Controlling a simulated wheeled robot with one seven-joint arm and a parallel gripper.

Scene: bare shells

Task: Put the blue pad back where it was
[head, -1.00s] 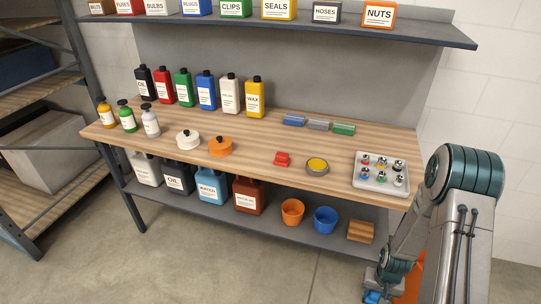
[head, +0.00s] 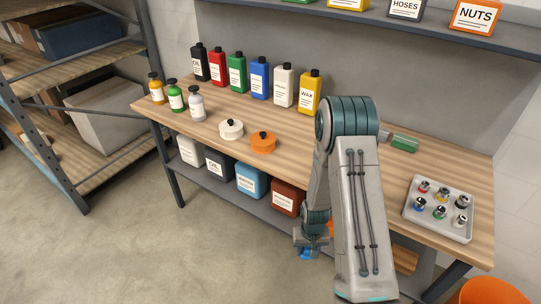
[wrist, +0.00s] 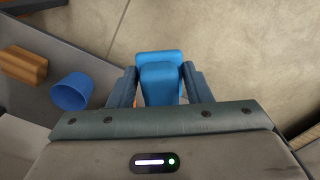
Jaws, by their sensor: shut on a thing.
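My gripper (wrist: 160,88) is shut on the blue pad (wrist: 160,66), which sits between its two fingers in the wrist view. In the head view my gripper (head: 311,240) hangs low in front of the workbench (head: 290,155), below its top. A little of the blue pad (head: 306,254) shows beneath it there. Bare concrete floor lies under the pad in the wrist view. My arm hides the middle of the bench top, so I cannot see what lies there.
The lower shelf holds a blue bucket (wrist: 70,92) and a wooden block (wrist: 22,66).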

